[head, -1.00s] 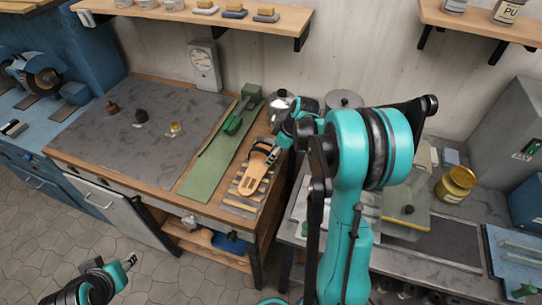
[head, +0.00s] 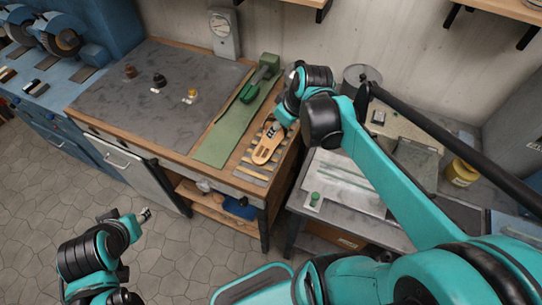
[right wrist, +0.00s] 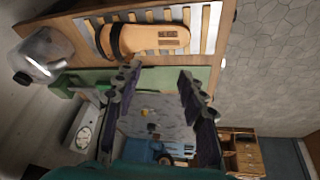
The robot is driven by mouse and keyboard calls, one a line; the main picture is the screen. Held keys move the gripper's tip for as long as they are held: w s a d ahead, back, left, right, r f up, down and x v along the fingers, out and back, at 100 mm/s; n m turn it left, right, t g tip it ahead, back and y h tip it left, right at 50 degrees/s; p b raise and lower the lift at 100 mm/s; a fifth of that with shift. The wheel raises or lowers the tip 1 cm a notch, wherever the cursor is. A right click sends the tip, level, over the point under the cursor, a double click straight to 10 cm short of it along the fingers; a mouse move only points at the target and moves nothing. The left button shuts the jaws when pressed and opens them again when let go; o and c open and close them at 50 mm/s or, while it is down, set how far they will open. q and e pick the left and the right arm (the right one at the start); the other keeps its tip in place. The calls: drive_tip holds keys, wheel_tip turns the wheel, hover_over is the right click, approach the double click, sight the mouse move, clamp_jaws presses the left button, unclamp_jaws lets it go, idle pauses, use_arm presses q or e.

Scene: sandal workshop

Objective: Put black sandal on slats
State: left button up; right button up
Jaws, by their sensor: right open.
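The sandal (head: 264,152) has a tan footbed and a black strap. It lies on the slats (head: 246,168) at the right end of the wooden bench. In the right wrist view the sandal (right wrist: 160,40) lies across the pale slats (right wrist: 207,28), with its black strap (right wrist: 113,40) toward the left. My right gripper (right wrist: 157,78) is open and empty, and its fingertips show apart from the sandal. In the head view my right gripper (head: 283,115) is over the strap end and partly hides it. My left gripper (head: 146,214) is over the floor, far from the sandal; its jaws are too small to judge.
A green strip (head: 228,135) with a green tool lies left of the slats. A grey mat (head: 160,105) holds several small knobs. A second table (head: 335,190) stands to the right.

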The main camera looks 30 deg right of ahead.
drive_tip(key=s+a+f+m+t+h, duration=0.1)
drive_tip(key=s+a+m+t, duration=0.1)
drive_tip(key=s+a+m, duration=0.2)
drive_tip(key=s+a, duration=0.3)
drive_tip(key=s, duration=0.2)
drive_tip(key=shift+a+f+t, duration=0.15)
drive_tip(key=shift+a+t, duration=0.05)
drive_tip(key=shift+t, duration=0.2)
drive_tip(key=shift+f, duration=0.1)
wheel_tip(320, 180, down, 6)
drive_tip(key=b, duration=0.6)
idle(1.0)
